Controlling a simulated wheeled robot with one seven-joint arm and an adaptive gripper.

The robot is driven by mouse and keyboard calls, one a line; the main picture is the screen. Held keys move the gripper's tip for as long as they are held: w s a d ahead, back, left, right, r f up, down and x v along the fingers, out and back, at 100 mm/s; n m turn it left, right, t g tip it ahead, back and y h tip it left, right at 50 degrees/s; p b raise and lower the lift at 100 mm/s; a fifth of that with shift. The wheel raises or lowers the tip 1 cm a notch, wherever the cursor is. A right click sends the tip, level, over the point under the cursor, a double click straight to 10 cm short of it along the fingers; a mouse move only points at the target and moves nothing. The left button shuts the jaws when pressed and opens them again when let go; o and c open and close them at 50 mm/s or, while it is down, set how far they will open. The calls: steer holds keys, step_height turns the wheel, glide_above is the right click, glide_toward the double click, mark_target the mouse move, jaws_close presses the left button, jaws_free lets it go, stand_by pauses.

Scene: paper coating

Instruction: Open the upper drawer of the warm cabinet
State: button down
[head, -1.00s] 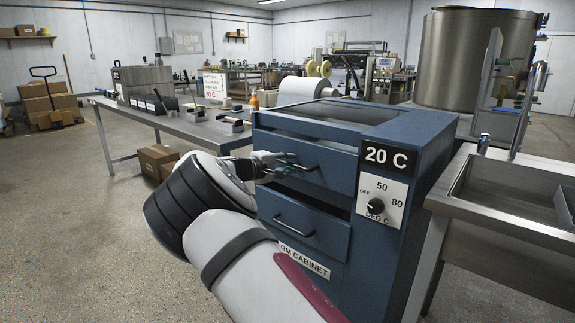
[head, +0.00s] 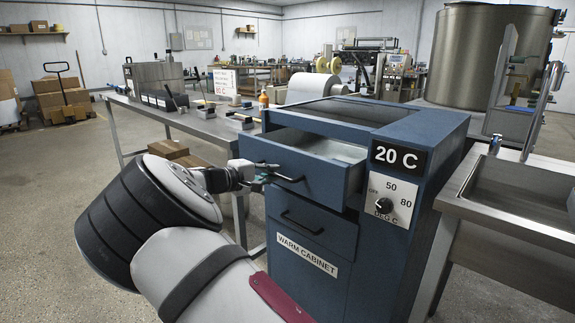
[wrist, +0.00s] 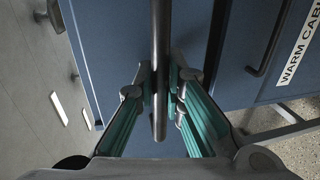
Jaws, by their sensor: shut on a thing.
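The blue warm cabinet (head: 385,255) stands in the middle of the head view. Its upper drawer (head: 322,178) is pulled out, and its pale inside shows from above. My gripper (head: 266,176) is at the drawer's front, on the dark bar handle (head: 290,180). In the wrist view, the handle (wrist: 158,45) runs between the fingers of my gripper (wrist: 160,85), which are shut on it. The lower drawer (head: 305,222) has its own dark handle, below my gripper.
A steel sink bench (head: 470,205) stands close on the cabinet's right. A long metal table (head: 190,122) with tools is behind on the left, with cardboard boxes (head: 168,149) under it. The floor (head: 45,220) at the left is clear.

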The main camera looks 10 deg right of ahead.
steer(key=f+p+v, duration=0.1)
steer(key=f+v, duration=0.1)
steer(key=v, duration=0.7)
steer(key=f+p+v, duration=0.2)
steer(key=v, duration=0.7)
steer(key=shift+v, duration=0.8)
steer(key=shift+f, duration=0.15)
steer(key=c, duration=1.7)
jaws_free()
steer(key=shift+o, duration=0.2)
steer(key=v, duration=1.2)
steer(key=shift+s+a, duration=0.1)
